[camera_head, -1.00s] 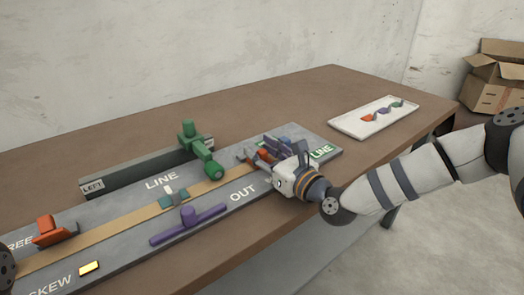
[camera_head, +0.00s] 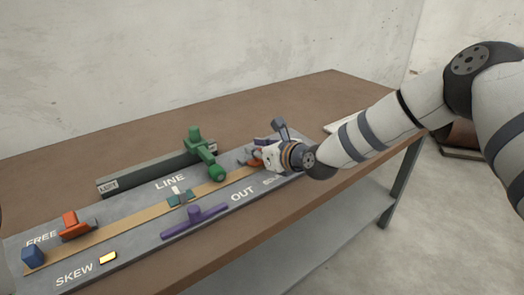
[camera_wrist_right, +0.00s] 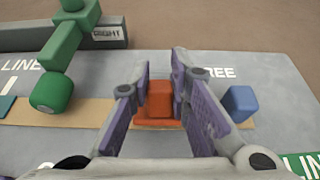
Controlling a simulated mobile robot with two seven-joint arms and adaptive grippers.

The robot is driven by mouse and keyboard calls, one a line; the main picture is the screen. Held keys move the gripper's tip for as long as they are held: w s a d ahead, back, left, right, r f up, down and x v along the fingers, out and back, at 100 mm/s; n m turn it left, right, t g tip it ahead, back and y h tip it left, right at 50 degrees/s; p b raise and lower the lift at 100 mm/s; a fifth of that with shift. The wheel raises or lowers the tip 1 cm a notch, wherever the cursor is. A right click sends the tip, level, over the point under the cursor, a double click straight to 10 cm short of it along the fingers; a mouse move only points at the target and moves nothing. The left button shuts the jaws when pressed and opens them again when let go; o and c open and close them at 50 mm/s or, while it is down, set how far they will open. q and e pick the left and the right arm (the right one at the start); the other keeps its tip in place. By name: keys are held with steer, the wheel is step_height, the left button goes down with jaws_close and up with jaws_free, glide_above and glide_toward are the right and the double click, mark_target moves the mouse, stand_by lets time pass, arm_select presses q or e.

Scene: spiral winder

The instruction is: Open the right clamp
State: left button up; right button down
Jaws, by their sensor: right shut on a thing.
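The right clamp, an orange block on a flat orange base, shows in the right wrist view (camera_wrist_right: 160,99) on the tan strip. It stands between the two purple-padded fingers of my right gripper (camera_wrist_right: 165,85), which is shut on it. In the head view my right gripper (camera_head: 256,158) reaches over the right end of the grey board and covers most of this clamp. A blue block (camera_wrist_right: 240,103) stands right of the clamp, outside the fingers, near the word FREE. My left gripper is not in view.
A green T-shaped part (camera_head: 203,157) stands close left of my right gripper. A purple bar (camera_head: 194,221) lies in front. The other orange clamp (camera_head: 77,224) and another blue block (camera_head: 33,256) are at the board's left end. A white tray (camera_head: 338,127) is partly hidden behind my arm.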

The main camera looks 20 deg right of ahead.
mark_target(251, 157)
steer(key=shift+w+a+r+g+h, duration=0.25)
steer(key=shift+w+g, duration=0.25)
steer(key=shift+g, duration=0.4)
steer(key=shift+w+f+g+h+b, duration=0.25)
steer(key=shift+w+g+h+b, duration=0.15)
steer(key=shift+g, duration=0.4)
steer(key=g+b, duration=0.2)
steer(key=w+g+h+b, duration=0.1)
steer(key=shift+w+a+f, duration=0.1)
steer(key=shift+a+f, duration=0.1)
steer(key=shift+f, duration=0.05)
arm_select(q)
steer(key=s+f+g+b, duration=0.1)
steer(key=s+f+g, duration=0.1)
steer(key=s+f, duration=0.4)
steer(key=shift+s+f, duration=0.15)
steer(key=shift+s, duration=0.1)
arm_select(e)
steer(key=shift+w+r+g+h, duration=0.15)
steer(key=shift+r+g+h, duration=0.1)
steer(key=shift+g, duration=0.35)
steer(key=shift+a, duration=0.1)
steer(key=c, duration=1.5)
jaws_free()
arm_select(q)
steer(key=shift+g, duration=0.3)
